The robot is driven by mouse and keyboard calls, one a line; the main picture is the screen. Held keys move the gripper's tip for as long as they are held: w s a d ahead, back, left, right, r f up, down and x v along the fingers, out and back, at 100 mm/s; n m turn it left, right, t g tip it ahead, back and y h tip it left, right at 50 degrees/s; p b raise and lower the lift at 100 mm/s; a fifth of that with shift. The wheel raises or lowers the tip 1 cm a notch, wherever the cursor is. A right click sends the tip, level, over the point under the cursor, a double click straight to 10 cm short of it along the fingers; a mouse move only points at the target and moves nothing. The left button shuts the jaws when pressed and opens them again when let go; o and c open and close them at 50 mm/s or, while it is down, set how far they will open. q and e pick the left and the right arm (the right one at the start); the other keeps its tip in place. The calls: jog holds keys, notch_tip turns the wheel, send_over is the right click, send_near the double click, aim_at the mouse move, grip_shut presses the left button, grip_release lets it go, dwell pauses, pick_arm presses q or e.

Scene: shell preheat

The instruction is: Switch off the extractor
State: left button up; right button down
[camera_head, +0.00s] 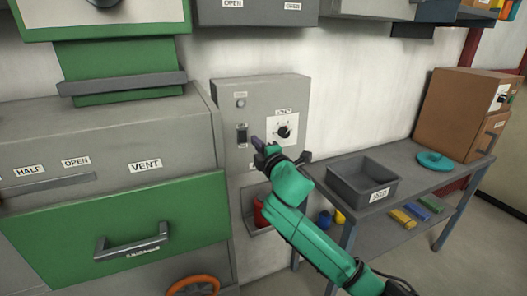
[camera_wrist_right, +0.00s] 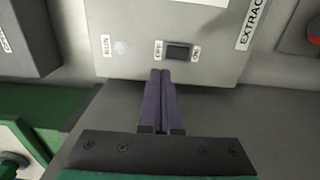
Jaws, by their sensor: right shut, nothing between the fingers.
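The extractor's grey control box (camera_head: 262,92) is on the wall in the middle of the head view. Its dark rocker switch (camera_head: 242,134) is on the left of its face. In the wrist view the switch (camera_wrist_right: 179,52) sits between OFF and ON labels, beside part of an EXTRACTOR label (camera_wrist_right: 252,22). I cannot tell which way it is pressed. A pale round RUN lamp (camera_wrist_right: 121,47) is beside it; I cannot tell if it is lit. My right gripper (camera_head: 257,144) is shut and empty; its fingertips (camera_wrist_right: 161,72) are close to the switch, contact unclear. My left gripper is out of view.
A dial (camera_head: 284,131) is right of the switch on the same box. A green-fronted unit with a drawer handle (camera_head: 131,244) stands left.

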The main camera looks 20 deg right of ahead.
jog(key=shift+s, duration=2.1)
jog(key=w+d+f+m+g+h, duration=0.1)
jog(key=d+f+m+g, duration=0.15)
jog(key=f, duration=0.85)
jog(key=w+d+f+m+g, duration=0.1)
jog(key=d+f+m+g, duration=0.15)
jog(key=f, duration=0.95)
jog(key=s+d+f+m+g, duration=0.2)
jog(key=s+f, duration=0.3)
jog(key=f, duration=0.6)
jog(key=s+d+f+m+g, duration=0.2)
jog(key=s+f, duration=0.2)
jog(key=f, duration=0.6)
jog(key=s+f+m+g, duration=0.3)
jog(key=s+f+g, duration=0.1)
jog(key=s+f, duration=1.3)
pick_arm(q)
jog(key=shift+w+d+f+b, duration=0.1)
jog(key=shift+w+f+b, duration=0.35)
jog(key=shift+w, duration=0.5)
pick_arm(e)
jog(key=s+a+f+m+g, duration=0.1)
jog(key=s+f, duration=0.3)
jog(key=s, duration=0.9)
jog(key=s+a+f+m+g, duration=0.1)
jog(key=s+f+m+g, duration=0.2)
jog(key=s, duration=1)
notch_tip(320, 180, down, 2)
jog(key=shift+f, duration=0.2)
